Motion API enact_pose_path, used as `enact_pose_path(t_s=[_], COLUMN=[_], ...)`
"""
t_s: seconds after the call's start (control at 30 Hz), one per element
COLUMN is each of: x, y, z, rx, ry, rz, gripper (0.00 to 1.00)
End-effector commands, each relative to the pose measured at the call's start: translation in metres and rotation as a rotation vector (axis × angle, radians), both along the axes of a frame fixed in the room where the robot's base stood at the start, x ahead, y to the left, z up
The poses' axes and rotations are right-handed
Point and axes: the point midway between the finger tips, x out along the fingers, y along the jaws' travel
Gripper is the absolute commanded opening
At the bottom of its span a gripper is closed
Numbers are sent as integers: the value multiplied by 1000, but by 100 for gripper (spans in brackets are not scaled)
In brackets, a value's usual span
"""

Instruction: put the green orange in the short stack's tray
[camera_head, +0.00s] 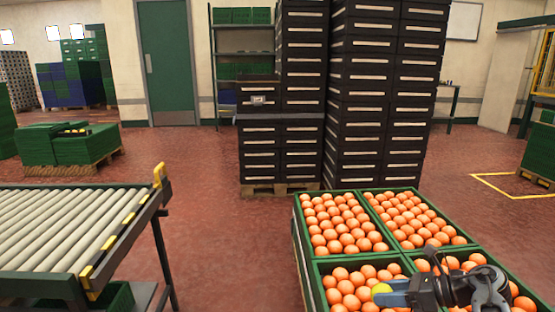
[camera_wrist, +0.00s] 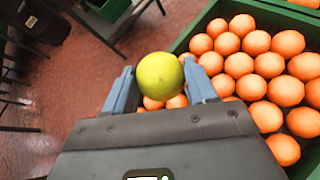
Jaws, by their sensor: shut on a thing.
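A yellow-green orange (camera_wrist: 160,76) is held between the two blue fingers of my gripper (camera_wrist: 158,84) in the wrist view. In the head view the green orange (camera_head: 381,289) shows at the tip of my gripper (camera_head: 384,294), over the near-left green tray of oranges (camera_head: 317,274). My gripper is shut on it. The short stack (camera_head: 274,150) of black trays stands on a pallet behind the crates, left of a much taller stack. Its top tray (camera_head: 258,99) has a pale label on its front; the inside of that tray cannot be made out.
Taller black stacks (camera_head: 380,95) stand directly right of the short stack. A roller conveyor (camera_head: 70,235) with a yellow-marked edge is at the left. Green trays of oranges fill the front right. Red floor lies open between conveyor and stacks.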

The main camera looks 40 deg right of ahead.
Motion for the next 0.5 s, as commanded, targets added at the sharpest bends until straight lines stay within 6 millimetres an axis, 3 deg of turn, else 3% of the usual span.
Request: enact_pose_path(t_s=[0.03, 0.2, 0.4, 0.5], x=[18, 62, 93, 100], y=[25, 102, 190, 223], z=[0, 2, 5, 6], rx=[-1, -1, 4, 7], ry=[1, -1, -5, -7], rz=[47, 178, 313, 361], gripper=[25, 25, 25, 25])
